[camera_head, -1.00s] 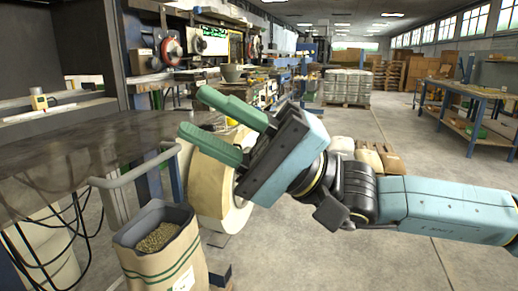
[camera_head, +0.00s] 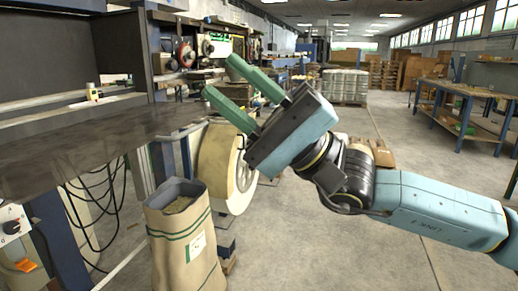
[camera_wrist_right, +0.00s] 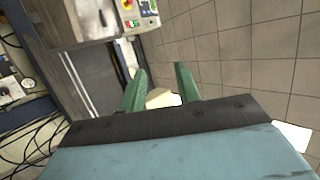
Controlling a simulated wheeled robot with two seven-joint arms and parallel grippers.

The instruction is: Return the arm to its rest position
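My right gripper (camera_head: 228,82) is raised in the middle of the head view, its two green fingers pointing up and left. The fingers are apart with nothing between them. In the right wrist view the gripper (camera_wrist_right: 160,80) also shows open and empty. My right arm reaches in from the right edge, above the floor. My left gripper is not in view.
A large cream roll (camera_head: 222,165) stands behind and below the right gripper. A paper sack (camera_head: 185,240) of granules stands in front of it. A dark machine table (camera_head: 80,145) is at left. A blue workbench (camera_head: 465,95) stands at right.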

